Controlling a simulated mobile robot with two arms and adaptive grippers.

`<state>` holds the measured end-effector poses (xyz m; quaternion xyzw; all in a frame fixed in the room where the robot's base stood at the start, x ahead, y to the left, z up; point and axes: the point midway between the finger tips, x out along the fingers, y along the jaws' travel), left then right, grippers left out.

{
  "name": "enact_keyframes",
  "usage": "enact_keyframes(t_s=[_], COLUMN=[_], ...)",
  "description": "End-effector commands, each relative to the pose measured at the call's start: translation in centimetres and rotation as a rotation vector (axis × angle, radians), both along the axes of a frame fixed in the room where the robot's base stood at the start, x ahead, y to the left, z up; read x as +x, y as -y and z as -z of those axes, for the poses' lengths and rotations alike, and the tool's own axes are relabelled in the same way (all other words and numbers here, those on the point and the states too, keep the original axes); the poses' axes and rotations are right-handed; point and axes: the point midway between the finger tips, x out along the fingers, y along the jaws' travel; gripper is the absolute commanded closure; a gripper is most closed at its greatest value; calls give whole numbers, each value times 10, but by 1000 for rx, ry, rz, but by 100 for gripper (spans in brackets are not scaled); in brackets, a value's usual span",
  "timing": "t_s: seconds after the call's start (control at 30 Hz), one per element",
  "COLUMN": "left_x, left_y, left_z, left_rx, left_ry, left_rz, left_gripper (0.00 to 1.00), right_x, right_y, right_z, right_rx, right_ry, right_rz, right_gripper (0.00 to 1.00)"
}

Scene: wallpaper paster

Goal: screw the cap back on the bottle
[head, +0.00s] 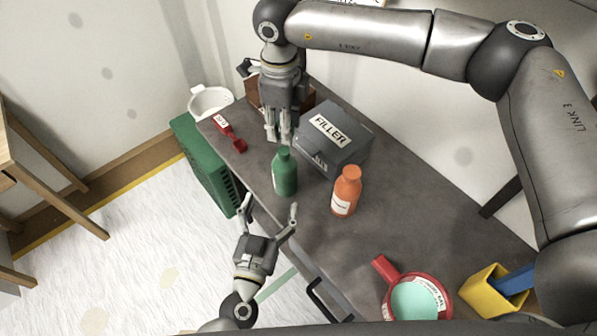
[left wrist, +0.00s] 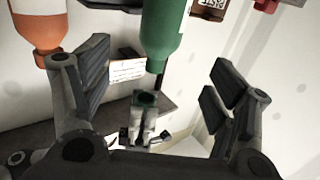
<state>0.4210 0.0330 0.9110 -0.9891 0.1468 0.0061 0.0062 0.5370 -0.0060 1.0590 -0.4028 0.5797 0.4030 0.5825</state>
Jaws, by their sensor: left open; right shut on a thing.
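The green bottle (head: 285,174) stands upright on the grey tabletop near its front edge. It also shows upside down in the left wrist view (left wrist: 165,35). My right gripper (head: 280,138) points down just behind and above the bottle's neck. In the left wrist view a small green piece, which looks like the cap (left wrist: 147,98), sits between its fingertips, apart from the bottle. My left gripper (head: 268,212) is open and empty in front of the bottle at the table edge. Its fingers point at the bottle and frame it in the left wrist view, without visible contact.
An orange bottle (head: 347,190) stands right of the green one. A grey FILLER box (head: 345,143) is behind. A red tool (head: 229,134) and white bowl (head: 210,101) lie left. A red pot (head: 440,291) and yellow holder (head: 478,291) are at the right.

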Motion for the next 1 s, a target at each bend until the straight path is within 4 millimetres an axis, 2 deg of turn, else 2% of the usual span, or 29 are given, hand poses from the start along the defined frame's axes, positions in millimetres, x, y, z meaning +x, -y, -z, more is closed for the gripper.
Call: enact_keyframes(t_s=[0.1,0.53,0.67,1.0], left_x=[-1,5,22,84], left_y=[0,2,7,25], left_z=[-11,-11,-12,-12], left_rx=[-10,-11,-12,-10], left_ry=[11,11,13,14], left_rz=[-7,-8,-8,-7], left_gripper=[20,20,20,20], right_x=[3,3,3,3], right_y=[-3,-3,-3,-3], right_z=[-3,-2,-2,-2], right_rx=[-1,0,0,0], right_ry=[0,-1,-1,-1], right_rz=[38,40,40,39], right_gripper=[75,75,75,75])
